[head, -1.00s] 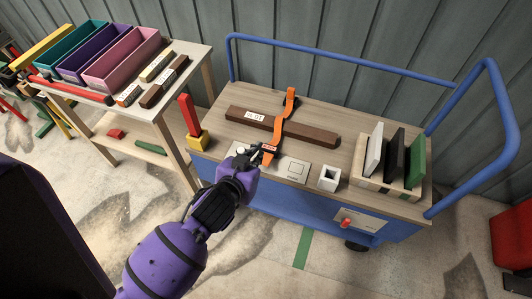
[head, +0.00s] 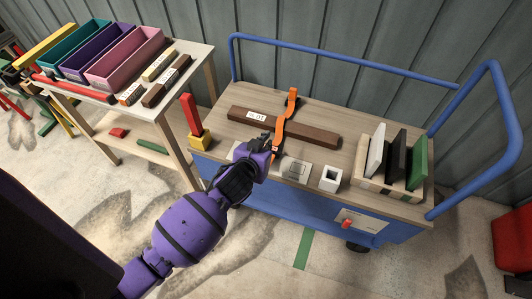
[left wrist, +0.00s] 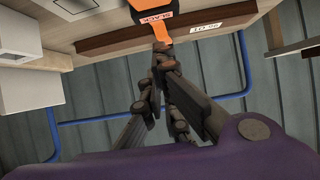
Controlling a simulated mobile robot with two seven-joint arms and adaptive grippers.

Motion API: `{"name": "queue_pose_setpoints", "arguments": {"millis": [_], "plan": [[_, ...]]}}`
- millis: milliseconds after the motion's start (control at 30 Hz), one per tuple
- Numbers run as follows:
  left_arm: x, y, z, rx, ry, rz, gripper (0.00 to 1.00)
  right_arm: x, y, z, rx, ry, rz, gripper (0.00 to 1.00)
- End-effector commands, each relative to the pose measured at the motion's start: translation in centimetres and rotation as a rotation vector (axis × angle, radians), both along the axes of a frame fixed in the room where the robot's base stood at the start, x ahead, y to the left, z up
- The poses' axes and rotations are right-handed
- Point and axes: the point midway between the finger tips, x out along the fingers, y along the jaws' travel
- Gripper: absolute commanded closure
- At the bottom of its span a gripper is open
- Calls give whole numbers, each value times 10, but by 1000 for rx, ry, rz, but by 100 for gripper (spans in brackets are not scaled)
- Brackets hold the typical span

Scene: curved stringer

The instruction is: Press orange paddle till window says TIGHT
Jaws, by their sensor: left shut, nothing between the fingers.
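The brown stringer (head: 310,132) lies across the cart top with a white label (head: 257,116), which also shows in the left wrist view (left wrist: 206,29). An orange strap (head: 291,100) crosses over it. The orange paddle (left wrist: 150,9) is at the top of the left wrist view; its small window (left wrist: 158,18) has red lettering that looks like SLACK, upside down. In the head view the paddle end is mostly hidden by my gripper. My left gripper (head: 270,149) is shut and empty at the strap's near end. Its fingertips (left wrist: 160,48) look very close to the orange part; I cannot tell if they touch.
On the cart, a white hollow block (head: 330,179) and a rack (head: 379,184) with white, black and green panels stand to the right. A yellow block with a red upright (head: 194,120) stands left. Blue rails (head: 350,62) edge the cart. A side table (head: 188,58) holds coloured bins.

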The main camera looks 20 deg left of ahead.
Motion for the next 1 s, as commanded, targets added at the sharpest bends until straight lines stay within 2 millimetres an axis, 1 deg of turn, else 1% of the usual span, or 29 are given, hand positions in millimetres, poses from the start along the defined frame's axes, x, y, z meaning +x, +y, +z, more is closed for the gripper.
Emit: {"name": "queue_pose_setpoints", "arguments": {"millis": [33,67,100,133,300,433,767,867,1000], "plan": [[9,0,-6,2,1,-1,100,2,1,-1,0,-2,1,100],[11,0,-11,2,4,0,100,3,1,-1,0,-4,3,100],[5,0,-19,0,6,0,100,4,1,-1,0,-4,3,100],[4,0,-24,0,7,0,100,5,1,-1,1,-6,4,100],[-1,0,-40,0,2,0,100,9,2,-1,2,-13,7,100],[-2,0,-44,-1,1,0,100,7,2,-2,1,-9,6,100],[-3,0,-44,-1,-1,0,100,2,1,-4,0,-2,4,100],[-6,-1,-51,-6,-17,0,100,-5,1,-13,-2,13,5,100],[-14,-2,-64,-12,-88,2,100,-21,0,-41,-7,51,10,100]]}}
